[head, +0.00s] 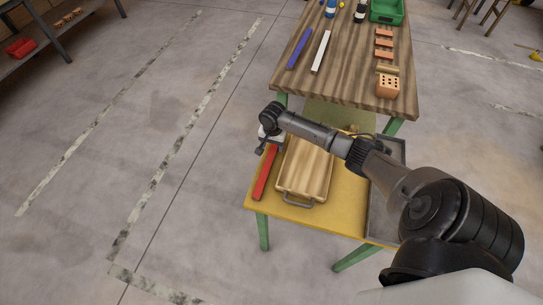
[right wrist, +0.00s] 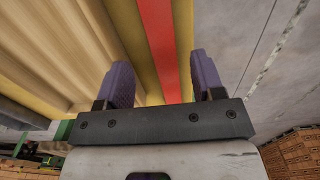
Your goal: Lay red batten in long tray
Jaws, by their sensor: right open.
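The red batten (head: 265,174) lies along the left side of the yellow table, beside a wooden board with a handle. My right gripper (head: 264,147) is over the far end of the batten. In the right wrist view the red batten (right wrist: 159,45) runs between the two spread purple fingers of the gripper (right wrist: 162,82), with gaps on both sides; the jaws are open and hold nothing. A long grey tray (head: 378,225) lies at the table's right side, partly hidden behind my right arm. My left gripper is out of view.
The wooden board (head: 305,168) takes up the middle of the yellow table (head: 335,219). Behind stands a brown table (head: 345,65) with a blue batten (head: 300,48), a white batten (head: 321,51), several bricks and a green crate (head: 387,11).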

